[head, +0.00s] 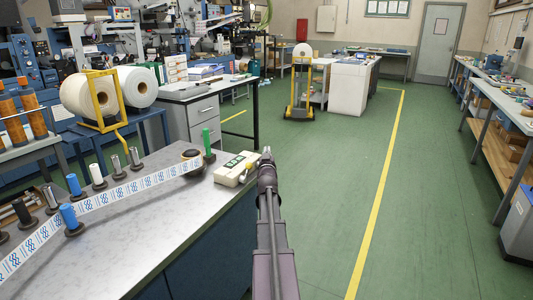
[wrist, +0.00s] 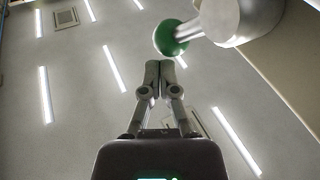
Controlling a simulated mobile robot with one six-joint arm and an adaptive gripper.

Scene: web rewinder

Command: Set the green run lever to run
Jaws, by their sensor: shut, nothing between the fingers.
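In the wrist view a round green knob (wrist: 172,38) sits on a short metal rod that runs into a pale rounded body (wrist: 232,18) at the top right. It looks like the green run lever. My gripper (wrist: 160,68) is shut and empty, its fingertips just below the knob in the picture; whether they touch it I cannot tell. In the head view my gripper (head: 266,152) is at the right edge of the bench, beside a cream box (head: 231,174) with a green label. I cannot make out the lever or its setting there.
The grey-topped bench (head: 150,235) carries a printed label web (head: 100,205), several spindles and a green upright post (head: 208,142). A roll in a yellow frame (head: 122,90) stands behind. The green floor right of the bench is clear, with a yellow line (head: 379,200).

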